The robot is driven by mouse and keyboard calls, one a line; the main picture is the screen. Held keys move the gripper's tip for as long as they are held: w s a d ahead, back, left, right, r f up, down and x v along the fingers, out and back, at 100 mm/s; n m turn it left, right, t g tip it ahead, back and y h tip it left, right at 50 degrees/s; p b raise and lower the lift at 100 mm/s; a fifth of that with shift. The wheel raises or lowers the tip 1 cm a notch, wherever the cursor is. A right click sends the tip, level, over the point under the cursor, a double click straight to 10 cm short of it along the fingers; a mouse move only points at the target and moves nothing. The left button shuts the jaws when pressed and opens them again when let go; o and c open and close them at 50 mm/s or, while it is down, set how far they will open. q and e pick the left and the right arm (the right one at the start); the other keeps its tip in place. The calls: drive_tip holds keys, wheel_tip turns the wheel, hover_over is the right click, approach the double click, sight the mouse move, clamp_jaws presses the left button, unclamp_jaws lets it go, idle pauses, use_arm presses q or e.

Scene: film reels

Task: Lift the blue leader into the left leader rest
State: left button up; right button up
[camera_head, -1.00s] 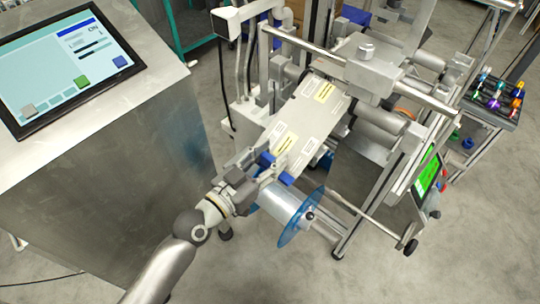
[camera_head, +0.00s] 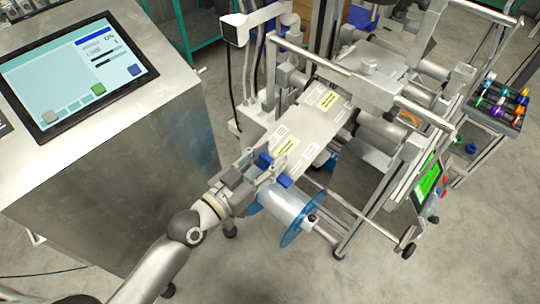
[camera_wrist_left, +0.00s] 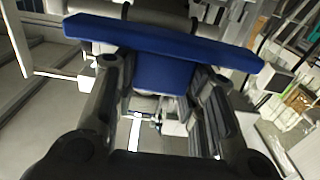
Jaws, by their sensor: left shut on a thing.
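The blue leader (camera_wrist_left: 165,45) is a wide blue bar with a narrower tab, seen large in the left wrist view. The tab lies between the two fingers of my left gripper (camera_head: 266,173). My left gripper is shut on it. In the head view the leader shows as blue ends (camera_head: 285,180) on either side of the fingers, at the near end of the pale labelled web. The gripper hides its middle. It is above and beside the film reel (camera_head: 286,208) with clear blue flanges. I cannot make out the left leader rest for certain. My right gripper is not in view.
A steel console with a touchscreen (camera_head: 78,75) stands at the left. The machine has metal bars and rollers (camera_head: 382,130) behind the web. A green-lit panel (camera_head: 428,182) and a rack of coloured spools (camera_head: 497,105) are at the right. Open floor lies in front.

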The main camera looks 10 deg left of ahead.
sight(263, 155)
use_arm(q)
drive_tip(key=shift+s+a+r+p, duration=0.15)
drive_tip(key=shift+s+r+p, duration=0.05)
drive_tip(key=shift+r+p, duration=0.25)
drive_tip(key=shift+s+a+r+p, duration=0.2)
drive_tip(key=shift+r+p, duration=0.15)
drive_tip(key=shift+r, duration=0.15)
drive_tip(key=shift+s+a+r+p, duration=0.15)
drive_tip(key=shift+s+r+p, duration=0.05)
drive_tip(key=shift+r+p, duration=0.25)
drive_tip(key=shift+s+a+r+p, duration=0.15)
drive_tip(key=shift+s+r+p, duration=0.1)
drive_tip(key=shift+r+p, duration=0.3)
drive_tip(key=shift+s+a+r+p, duration=0.25)
drive_tip(key=shift+r+p, duration=0.15)
drive_tip(key=shift+r, duration=0.15)
drive_tip(key=shift+s+a+r+p, duration=0.1)
drive_tip(key=shift+s+r+p, duration=0.15)
drive_tip(key=shift+r+p, duration=0.3)
drive_tip(key=s+a+r+p, duration=0.2)
drive_tip(key=s+r+p, duration=0.1)
drive_tip(key=r+p, duration=0.3)
drive_tip(key=shift+a+r+p, duration=0.2)
drive_tip(key=shift+r+p, duration=0.15)
drive_tip(key=shift+r, duration=0.35)
